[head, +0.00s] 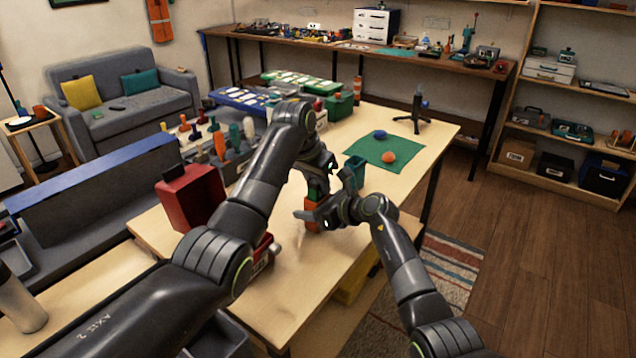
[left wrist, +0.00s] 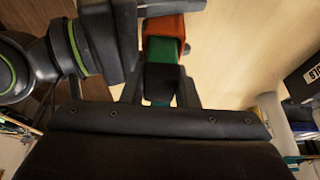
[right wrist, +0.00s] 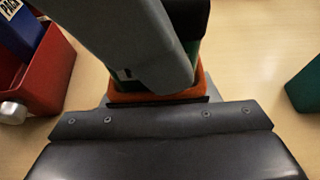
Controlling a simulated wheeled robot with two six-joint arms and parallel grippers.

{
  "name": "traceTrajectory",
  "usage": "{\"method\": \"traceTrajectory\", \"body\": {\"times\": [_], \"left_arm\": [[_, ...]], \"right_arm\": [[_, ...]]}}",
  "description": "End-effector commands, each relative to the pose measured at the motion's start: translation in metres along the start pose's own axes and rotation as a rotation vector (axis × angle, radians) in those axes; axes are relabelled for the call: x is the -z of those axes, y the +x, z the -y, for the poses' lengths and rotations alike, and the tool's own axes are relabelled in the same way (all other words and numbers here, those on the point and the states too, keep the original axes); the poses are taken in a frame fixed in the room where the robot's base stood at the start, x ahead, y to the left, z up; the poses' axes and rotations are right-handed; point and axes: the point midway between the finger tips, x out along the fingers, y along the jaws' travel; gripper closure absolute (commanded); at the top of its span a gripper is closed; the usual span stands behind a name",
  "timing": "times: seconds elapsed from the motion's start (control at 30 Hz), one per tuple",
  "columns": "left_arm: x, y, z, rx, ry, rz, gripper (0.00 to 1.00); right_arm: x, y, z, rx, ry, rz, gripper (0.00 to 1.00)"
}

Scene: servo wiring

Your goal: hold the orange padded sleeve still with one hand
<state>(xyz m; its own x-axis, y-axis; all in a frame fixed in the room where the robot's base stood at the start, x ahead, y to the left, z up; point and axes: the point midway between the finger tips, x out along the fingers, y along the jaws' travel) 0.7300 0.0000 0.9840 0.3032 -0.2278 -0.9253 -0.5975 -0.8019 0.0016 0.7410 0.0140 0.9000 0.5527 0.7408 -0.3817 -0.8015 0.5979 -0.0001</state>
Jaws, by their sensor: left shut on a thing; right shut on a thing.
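The orange padded sleeve (head: 312,225) stands upright at the table's middle, under a green section (head: 318,187). My right gripper (head: 315,212) is shut on the sleeve from the right; orange shows between its jaws in the right wrist view (right wrist: 150,97). My left gripper (head: 322,170) is above, shut on a black part (left wrist: 162,80) at the top of the same upright stack. The left wrist view also shows the green section (left wrist: 163,50) and the orange sleeve (left wrist: 172,26) beyond it. My grippers hide much of the stack.
A teal container (head: 354,170) is close behind my right gripper. A green mat (head: 375,148) holds a blue and an orange item. A small tripod (head: 415,115) stands farther back. The near table top is mostly clear.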

Motion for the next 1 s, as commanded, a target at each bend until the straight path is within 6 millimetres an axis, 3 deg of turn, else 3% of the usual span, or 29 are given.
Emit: {"method": "traceTrajectory", "body": {"times": [1.0], "left_arm": [[0.011,-0.023,0.001,0.004,0.002,-0.008,0.97]], "right_arm": [[0.004,0.0,0.0,0.0,0.003,-0.006,0.7]]}}
